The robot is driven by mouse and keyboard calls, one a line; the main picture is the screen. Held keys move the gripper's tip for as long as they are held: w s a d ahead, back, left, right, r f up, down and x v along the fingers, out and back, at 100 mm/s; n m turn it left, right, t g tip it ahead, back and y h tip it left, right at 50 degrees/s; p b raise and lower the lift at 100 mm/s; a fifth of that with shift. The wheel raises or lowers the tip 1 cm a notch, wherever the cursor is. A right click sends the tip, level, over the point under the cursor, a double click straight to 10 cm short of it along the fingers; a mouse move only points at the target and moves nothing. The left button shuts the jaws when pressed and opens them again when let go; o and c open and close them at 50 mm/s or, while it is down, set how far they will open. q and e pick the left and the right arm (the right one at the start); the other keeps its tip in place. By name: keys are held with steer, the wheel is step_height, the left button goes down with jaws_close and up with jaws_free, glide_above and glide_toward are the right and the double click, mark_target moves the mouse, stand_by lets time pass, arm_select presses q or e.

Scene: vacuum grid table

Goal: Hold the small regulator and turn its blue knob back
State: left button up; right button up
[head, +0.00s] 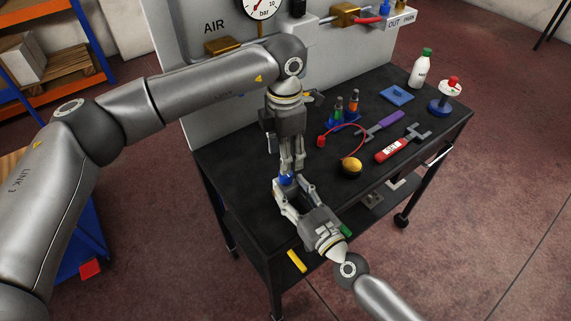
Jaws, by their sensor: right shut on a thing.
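The small regulator shows mainly as its blue knob (286,180), low over the front part of the black table. Its body is mostly hidden by my grippers. My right gripper (291,187) comes in from the lower right and is shut on the regulator, with the blue knob showing at its fingertips. My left gripper (291,168) points straight down just above the knob. Its fingers look close together, and I cannot tell whether they touch the knob or how far they are open.
On the black table (235,160) lie a yellow ball-like piece (349,166) with a red cord, a red tool (391,150), a purple-handled tool (385,123) and a blue pad (397,95). A white bottle (420,70) and a red-topped stand (446,95) are at the far right. A panel with gauge (259,5) rises behind.

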arm_select(q)
step_height(320, 180, up, 6)
steer(key=shift+w, duration=0.1)
stand_by(0.4)
arm_select(e)
steer(key=o, duration=1.2)
steer(key=shift+o, duration=0.2)
